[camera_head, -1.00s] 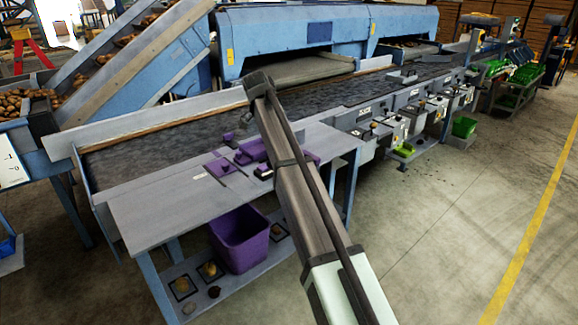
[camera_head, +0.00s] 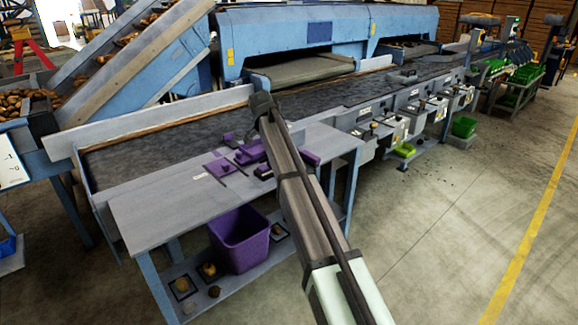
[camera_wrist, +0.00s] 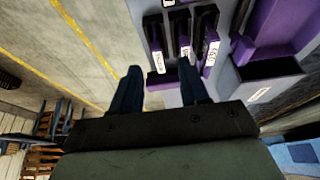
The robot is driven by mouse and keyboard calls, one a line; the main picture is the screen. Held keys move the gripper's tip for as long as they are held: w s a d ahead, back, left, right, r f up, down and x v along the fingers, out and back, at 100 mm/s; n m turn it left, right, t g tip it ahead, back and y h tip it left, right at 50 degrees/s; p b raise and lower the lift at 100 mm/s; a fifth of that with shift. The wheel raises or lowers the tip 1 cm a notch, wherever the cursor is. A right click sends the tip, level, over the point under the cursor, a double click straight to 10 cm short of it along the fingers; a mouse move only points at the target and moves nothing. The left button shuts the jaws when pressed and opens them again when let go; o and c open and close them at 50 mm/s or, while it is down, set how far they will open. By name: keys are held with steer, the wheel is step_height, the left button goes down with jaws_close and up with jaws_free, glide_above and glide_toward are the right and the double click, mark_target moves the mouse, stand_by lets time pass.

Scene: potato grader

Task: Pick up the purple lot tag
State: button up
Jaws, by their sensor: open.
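In the wrist view, several slim dark-and-purple pieces with white labels stand side by side: a left one (camera_wrist: 157,45), a middle one (camera_wrist: 183,30) and a right one (camera_wrist: 210,52). They look like tags in a purple holder (camera_wrist: 160,82), but I cannot tell which is the lot tag. My gripper (camera_wrist: 160,68) is open, its two dark fingers apart and pointing toward these pieces. Nothing shows held. In the head view my arm hides the gripper and part of the purple items.
A grey side table (camera_head: 160,207) carries a flat purple plate (camera_head: 221,168) and other purple items. A purple bin (camera_head: 238,240) stands on the lower shelf. The table's left part is clear.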

steer(key=shift+d+x, duration=0.2)
steer(key=shift+x, duration=2.3)
steer(key=shift+w+r, duration=0.1)
steer(key=shift+r, duration=0.05)
jaws_close()
